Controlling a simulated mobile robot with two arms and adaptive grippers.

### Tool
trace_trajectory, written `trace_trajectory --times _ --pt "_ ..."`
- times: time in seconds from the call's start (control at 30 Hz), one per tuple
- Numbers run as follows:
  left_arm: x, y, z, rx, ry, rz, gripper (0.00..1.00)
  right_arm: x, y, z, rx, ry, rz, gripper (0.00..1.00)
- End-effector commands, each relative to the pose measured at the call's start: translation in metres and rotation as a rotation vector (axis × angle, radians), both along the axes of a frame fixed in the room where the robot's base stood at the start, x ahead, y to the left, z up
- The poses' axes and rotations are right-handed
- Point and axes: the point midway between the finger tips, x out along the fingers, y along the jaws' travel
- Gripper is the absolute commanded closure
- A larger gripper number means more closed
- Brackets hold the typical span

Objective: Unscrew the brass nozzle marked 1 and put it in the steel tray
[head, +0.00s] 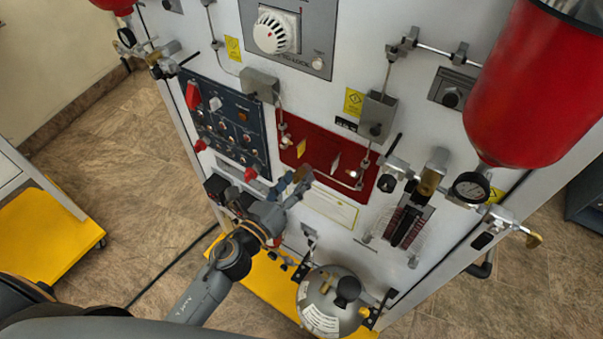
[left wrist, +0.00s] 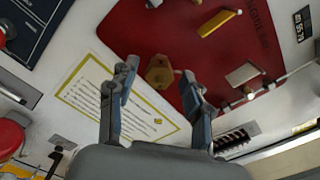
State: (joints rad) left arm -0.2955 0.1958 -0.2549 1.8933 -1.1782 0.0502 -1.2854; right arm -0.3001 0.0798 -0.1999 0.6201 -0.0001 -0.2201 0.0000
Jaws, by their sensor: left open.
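The brass nozzle (left wrist: 160,72) shows nearly end-on in the left wrist view, in front of the lower edge of the red panel (left wrist: 205,45). Its number cannot be read. My left gripper (left wrist: 157,85) is open, with one finger on each side of the nozzle and a visible gap to each. In the head view my left gripper (head: 289,188) is at the lower left of the red panel (head: 318,157), and its fingers partly cover that corner. I cannot make out a steel tray in either view. My right gripper is not in view.
A white card with a yellow border (left wrist: 90,88) is below the red panel. A blue switch panel (head: 228,125) is to the left. A grey round tank (head: 330,305), a flow meter block (head: 408,222) and a large red cylinder (head: 530,85) are to the right.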

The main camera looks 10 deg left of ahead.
Motion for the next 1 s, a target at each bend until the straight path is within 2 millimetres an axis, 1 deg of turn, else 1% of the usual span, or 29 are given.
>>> trace_trajectory --times 0.03,0.07,0.1,0.17,0.2,0.27,0.3,0.37,0.4,0.53,0.6,1.0 --pt "0.0000 0.0001 0.0002 0.000 0.000 0.000 0.50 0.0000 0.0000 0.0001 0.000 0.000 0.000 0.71" --pt "0.0000 0.0001 0.0002 0.000 0.000 0.000 0.56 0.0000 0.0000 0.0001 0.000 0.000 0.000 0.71" --pt "0.0000 0.0001 0.0002 0.000 0.000 0.000 0.64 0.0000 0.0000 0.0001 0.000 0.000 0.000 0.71" --pt "0.0000 0.0001 0.0002 0.000 0.000 0.000 0.77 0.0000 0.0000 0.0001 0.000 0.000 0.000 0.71" --pt "0.0000 0.0001 0.0002 0.000 0.000 0.000 0.85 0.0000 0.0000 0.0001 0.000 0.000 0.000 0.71" --pt "0.0000 0.0001 0.0002 0.000 0.000 0.000 0.97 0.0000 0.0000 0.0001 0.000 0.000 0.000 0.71" --pt "0.0000 0.0001 0.0002 0.000 0.000 0.000 1.00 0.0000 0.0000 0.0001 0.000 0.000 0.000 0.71" --pt "0.0000 0.0001 0.0003 -0.005 0.002 0.000 1.00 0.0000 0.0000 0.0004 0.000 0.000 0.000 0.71" --pt "0.0001 0.0002 0.0008 -0.036 0.014 0.001 1.00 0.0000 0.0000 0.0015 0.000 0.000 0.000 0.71" --pt "0.0000 0.0002 0.0020 -0.228 0.083 0.001 1.00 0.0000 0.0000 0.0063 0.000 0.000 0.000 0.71" --pt "0.0000 0.0001 0.0014 -0.281 0.101 0.001 1.00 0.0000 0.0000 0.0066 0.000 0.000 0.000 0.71" --pt "-0.0015 0.0007 0.0004 -0.303 0.109 0.000 1.00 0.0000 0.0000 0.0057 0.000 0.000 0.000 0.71"
